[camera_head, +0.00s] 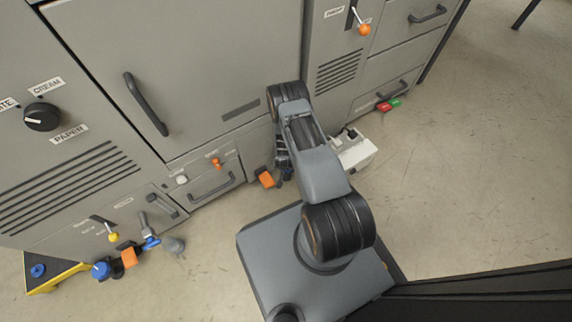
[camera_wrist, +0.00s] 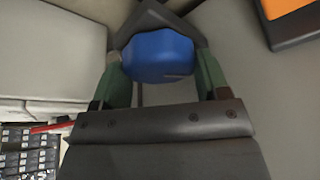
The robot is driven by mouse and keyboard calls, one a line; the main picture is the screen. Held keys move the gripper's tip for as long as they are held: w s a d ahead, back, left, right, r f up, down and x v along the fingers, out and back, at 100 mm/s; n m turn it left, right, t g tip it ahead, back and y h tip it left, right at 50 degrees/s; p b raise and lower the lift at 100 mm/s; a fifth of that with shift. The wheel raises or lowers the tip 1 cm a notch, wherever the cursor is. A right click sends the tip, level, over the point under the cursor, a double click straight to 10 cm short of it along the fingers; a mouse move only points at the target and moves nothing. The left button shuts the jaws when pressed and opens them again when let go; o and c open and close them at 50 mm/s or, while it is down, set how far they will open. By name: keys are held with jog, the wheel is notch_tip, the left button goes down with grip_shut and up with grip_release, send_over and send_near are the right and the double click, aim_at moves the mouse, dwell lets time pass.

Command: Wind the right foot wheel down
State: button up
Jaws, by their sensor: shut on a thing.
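A blue wheel (camera_wrist: 158,57) shows at the top middle of the wrist view, between the two green-padded fingers of my gripper (camera_wrist: 161,74). The fingers touch it on both sides, so my gripper is shut on it. A dark angular bracket (camera_wrist: 150,14) shows around its far side. In the head view my gripper (camera_head: 284,165) is low at the cabinet's foot, partly hidden by my own arm. The wheel cannot be made out there. How far the foot is wound cannot be told.
An orange block (camera_head: 265,178) stands just left of my gripper; orange also shows at the wrist view's top right (camera_wrist: 287,9). A white box (camera_head: 355,153) stands right of my arm. Another blue wheel (camera_head: 101,270) is far left. Open floor (camera_head: 480,150) lies right.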

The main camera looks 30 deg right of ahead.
dwell(0.4)
jog(key=o, duration=0.9)
